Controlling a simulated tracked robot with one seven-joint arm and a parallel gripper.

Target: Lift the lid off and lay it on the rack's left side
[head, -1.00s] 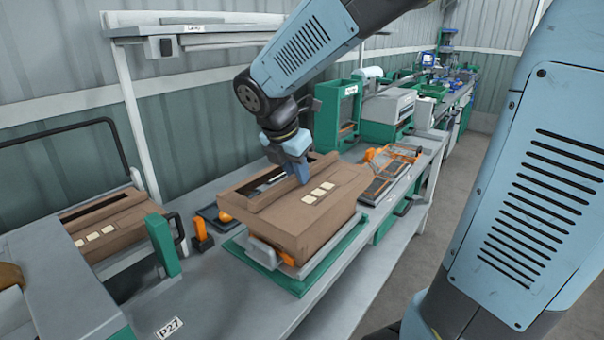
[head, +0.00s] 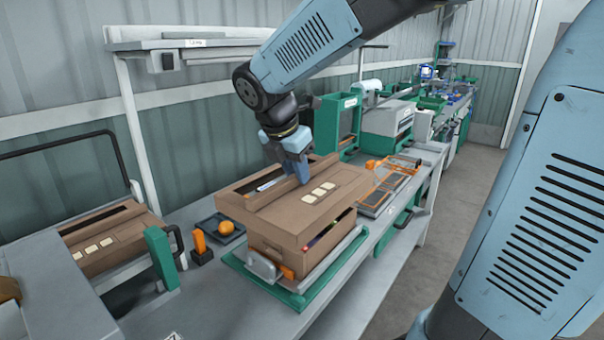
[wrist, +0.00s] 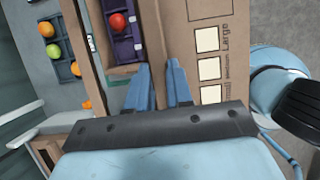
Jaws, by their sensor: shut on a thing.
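The brown cardboard lid (head: 335,187), with several pale label squares, is over the brown box (head: 300,256) on a green-and-grey stand. A gap shows between lid and box at the right side, with coloured contents behind it. My gripper (head: 303,177) points down and is shut on the lid near the edge of its long opening. In the wrist view, my gripper's blue fingers (wrist: 161,72) are at that edge of the lid (wrist: 212,15). A red tomato (wrist: 117,22) in a dark tray shows through the opening. An orange-framed rack (head: 398,178) lies on the bench to the right.
A dark tray with an orange fruit (head: 227,227) and an orange post (head: 199,243) stand left of the box. Another lidded box (head: 112,235) is at far left. A green frame (head: 338,125) and grey machine (head: 388,128) stand behind.

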